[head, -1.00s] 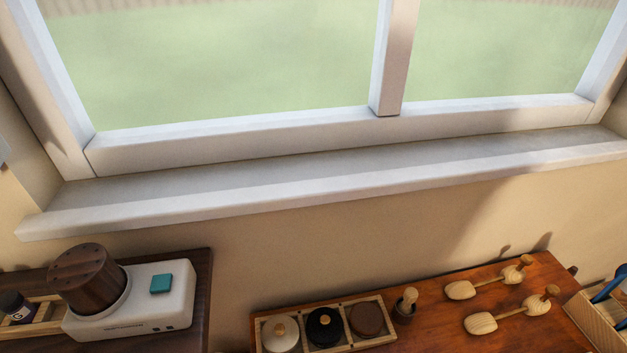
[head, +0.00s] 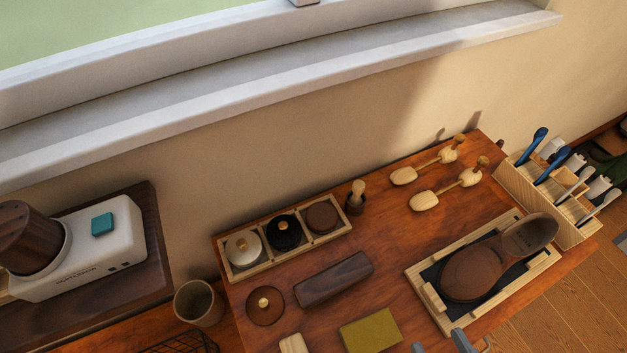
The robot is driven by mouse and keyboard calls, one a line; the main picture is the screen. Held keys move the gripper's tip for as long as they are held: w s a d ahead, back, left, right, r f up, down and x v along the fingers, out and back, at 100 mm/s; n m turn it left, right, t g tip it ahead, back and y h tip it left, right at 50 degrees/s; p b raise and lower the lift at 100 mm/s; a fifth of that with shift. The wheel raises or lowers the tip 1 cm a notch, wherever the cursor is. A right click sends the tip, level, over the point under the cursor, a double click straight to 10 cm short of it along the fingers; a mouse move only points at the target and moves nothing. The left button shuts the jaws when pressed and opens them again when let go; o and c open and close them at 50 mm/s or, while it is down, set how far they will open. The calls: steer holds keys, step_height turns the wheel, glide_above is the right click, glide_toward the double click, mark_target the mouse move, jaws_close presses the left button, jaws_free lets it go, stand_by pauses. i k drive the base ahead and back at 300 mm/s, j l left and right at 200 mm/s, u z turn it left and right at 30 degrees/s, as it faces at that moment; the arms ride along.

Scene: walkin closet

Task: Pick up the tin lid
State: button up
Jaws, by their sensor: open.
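A round brown lid with a gold knob (head: 265,305), which looks like the tin lid, lies knob up on the wooden table, in front of the tin tray. The tray (head: 262,268) holds a cream tin (head: 243,250), a black tin (head: 284,232) and a brown tin (head: 322,217); the brown one shows no knob. My gripper (head: 440,342) shows only as two grey fingertips at the bottom edge, apart and with nothing seen between them. It is well to the right of the lid; the rest of it is out of frame.
A dark block (head: 334,279) lies right of the lid, an olive block (head: 369,332) farther right. A shoe (head: 475,272) rests in a wooden frame near my gripper. Wooden shoe trees (head: 438,199) lie at the back. A cup (head: 198,303) stands left of the lid.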

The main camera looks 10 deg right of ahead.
mark_target(265, 304)
steer(key=u, duration=0.7)
